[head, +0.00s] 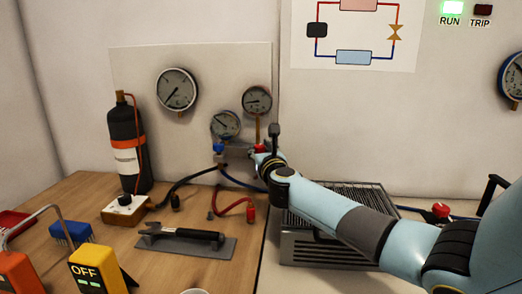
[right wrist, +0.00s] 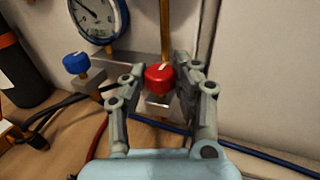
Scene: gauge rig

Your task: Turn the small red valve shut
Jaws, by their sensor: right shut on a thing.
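The small red valve (right wrist: 159,76) is a round red knob with a pale mark on top. It sits on a grey manifold block, right of a blue valve (right wrist: 77,64). In the right wrist view my right gripper (right wrist: 160,80) has a finger on each side of the red knob and is shut on it. In the head view my right gripper (head: 262,150) is at the manifold under the gauges, and the red knob (head: 260,148) is partly hidden by it. The blue valve (head: 218,148) also shows there. My left gripper is not in view.
Gauges (head: 226,124) hang just above the manifold. A black bottle (head: 127,145) stands at left. Dark, blue and red hoses (head: 236,207) lie below on the wooden bench. A grey slatted unit (head: 325,250) lies under my right arm. A trowel-like tool (head: 185,236) lies on the bench.

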